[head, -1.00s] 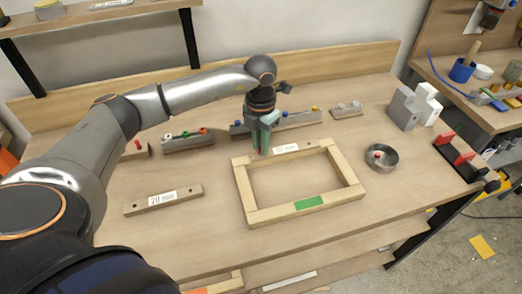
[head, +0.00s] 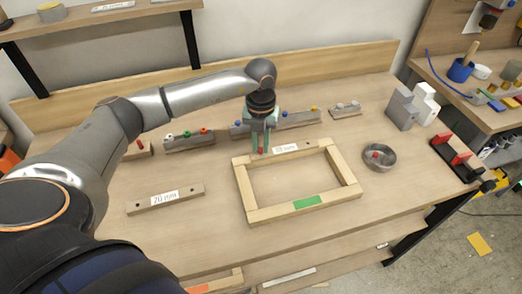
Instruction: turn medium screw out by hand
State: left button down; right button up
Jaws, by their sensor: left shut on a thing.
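A wooden frame (head: 247,190) lies on the bench, with a white label on its back rail and a green patch on its front rail. My left gripper (head: 261,149) points down over the left end of the back rail. It is shut on a red-headed screw (head: 261,151), which I take for the medium screw. The fingers hide most of the screw, so I cannot tell how deep it sits. My right gripper is not in view.
A metal bowl (head: 392,161) holding a red-topped piece stands right of the frame. Racks with coloured pieces (head: 188,143) stand behind. A labelled wooden bar (head: 165,200) lies at left. A red and black clamp-like tool (head: 455,158) is at the right edge. The front bench is clear.

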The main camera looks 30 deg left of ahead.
aim_at(261, 148)
pick_arm(q)
jog(key=c, duration=1.4)
grip_release()
grip_shut()
jog(key=shift+r+p, duration=0.3)
jog(key=shift+r, duration=0.25)
jog(key=shift+r+p, duration=1.25)
jog(key=shift+r, duration=0.45)
jog(key=shift+r, duration=0.1)
jog(key=shift+r+p, duration=0.35)
jog(key=shift+r, duration=0.55)
